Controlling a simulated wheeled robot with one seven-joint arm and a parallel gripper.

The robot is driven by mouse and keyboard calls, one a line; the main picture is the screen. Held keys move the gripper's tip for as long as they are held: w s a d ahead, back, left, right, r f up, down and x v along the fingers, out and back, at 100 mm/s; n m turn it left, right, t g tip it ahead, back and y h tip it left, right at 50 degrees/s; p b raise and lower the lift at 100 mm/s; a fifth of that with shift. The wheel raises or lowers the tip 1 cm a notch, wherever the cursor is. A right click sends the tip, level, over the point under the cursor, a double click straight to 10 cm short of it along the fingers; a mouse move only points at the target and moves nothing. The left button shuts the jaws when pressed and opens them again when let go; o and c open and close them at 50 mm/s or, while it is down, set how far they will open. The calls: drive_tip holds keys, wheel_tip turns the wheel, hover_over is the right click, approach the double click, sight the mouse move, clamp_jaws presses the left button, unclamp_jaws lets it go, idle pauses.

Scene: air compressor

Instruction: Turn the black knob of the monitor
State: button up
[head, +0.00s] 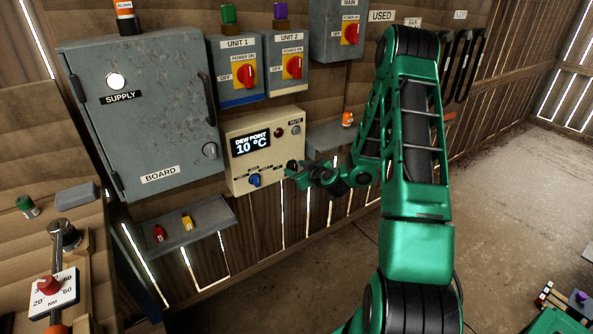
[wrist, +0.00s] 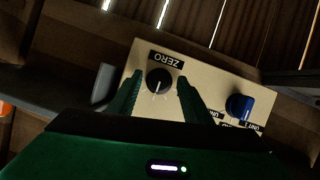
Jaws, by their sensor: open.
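The monitor (head: 238,130) is a cream box on the wall with a display reading "DEW POINT 10 °C". In the wrist view its black knob (wrist: 160,80) is round with a pale pointer line, beside a "ZERO" label that shows upside down. My gripper (wrist: 159,79) is open, with one green finger on each side of the black knob. I cannot tell whether the fingers touch it. In the head view my gripper (head: 290,171) is at the lower right of the monitor's face and largely hides the knob there.
A blue selector knob (head: 254,180) is beside the black knob on the monitor; it also shows in the wrist view (wrist: 238,106). A grey supply cabinet (head: 150,125) is to the left. A grey shelf (head: 205,216) with small parts is below. Open floor lies to the right.

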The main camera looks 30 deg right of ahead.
drive_tip(key=shift+c, duration=0.7)
drive_tip(key=c, duration=0.9)
drive_tip(key=shift+d, duration=0.25)
drive_tip(key=shift+a, duration=0.15)
